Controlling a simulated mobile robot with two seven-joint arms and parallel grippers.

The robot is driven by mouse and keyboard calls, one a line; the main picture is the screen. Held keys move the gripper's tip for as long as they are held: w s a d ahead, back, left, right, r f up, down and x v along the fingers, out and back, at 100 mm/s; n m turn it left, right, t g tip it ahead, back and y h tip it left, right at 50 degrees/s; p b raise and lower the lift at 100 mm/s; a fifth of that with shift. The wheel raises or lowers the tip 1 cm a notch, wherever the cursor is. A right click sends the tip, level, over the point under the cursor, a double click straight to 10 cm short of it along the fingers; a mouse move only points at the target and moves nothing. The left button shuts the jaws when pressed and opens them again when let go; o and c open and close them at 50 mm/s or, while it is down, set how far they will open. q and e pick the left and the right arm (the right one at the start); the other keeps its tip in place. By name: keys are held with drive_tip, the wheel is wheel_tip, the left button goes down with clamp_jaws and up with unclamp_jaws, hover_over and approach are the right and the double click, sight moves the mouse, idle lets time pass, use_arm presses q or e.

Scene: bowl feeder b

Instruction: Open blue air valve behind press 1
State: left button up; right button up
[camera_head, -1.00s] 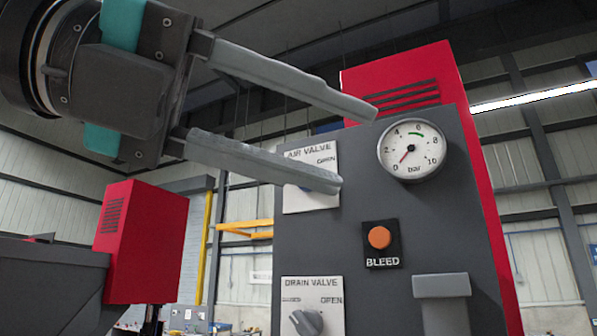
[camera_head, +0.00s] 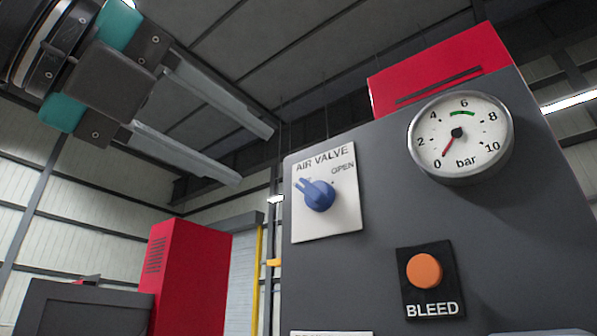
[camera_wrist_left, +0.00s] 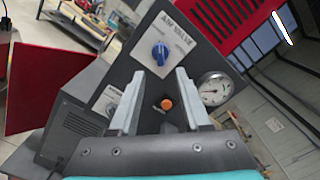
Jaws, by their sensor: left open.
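The blue air valve knob (camera_head: 319,196) sits on a white plate (camera_head: 343,222) marked AIR VALVE and OPEN, on a grey panel (camera_head: 375,170). Its pointer end is turned to the upper left, away from the word OPEN. My left gripper (camera_head: 256,155) is open and empty, above and to the left of the plate, apart from it. In the left wrist view the blue knob (camera_wrist_left: 160,54) shows beyond the open fingers (camera_wrist_left: 158,98), a little above the gap between their tips. My right gripper is not in view.
Right of the valve is a round bar gauge (camera_head: 460,138), its needle near 0. Below the gauge is an orange BLEED button (camera_head: 424,271). In the left wrist view a second plate with a knob (camera_wrist_left: 111,108) lies beside the left finger. A red cabinet (camera_head: 186,275) stands behind at the left.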

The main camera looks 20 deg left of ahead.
sight(306, 187)
use_arm(q)
drive_tip(key=p+x, duration=0.2)
drive_tip(key=x, duration=0.6)
drive_tip(key=shift+w+d, duration=0.25)
drive_tip(key=shift+w, duration=0.35)
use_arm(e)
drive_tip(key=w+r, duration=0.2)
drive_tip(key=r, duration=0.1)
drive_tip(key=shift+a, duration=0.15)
use_arm(q)
drive_tip(key=shift+c, duration=0.4)
clamp_jaws()
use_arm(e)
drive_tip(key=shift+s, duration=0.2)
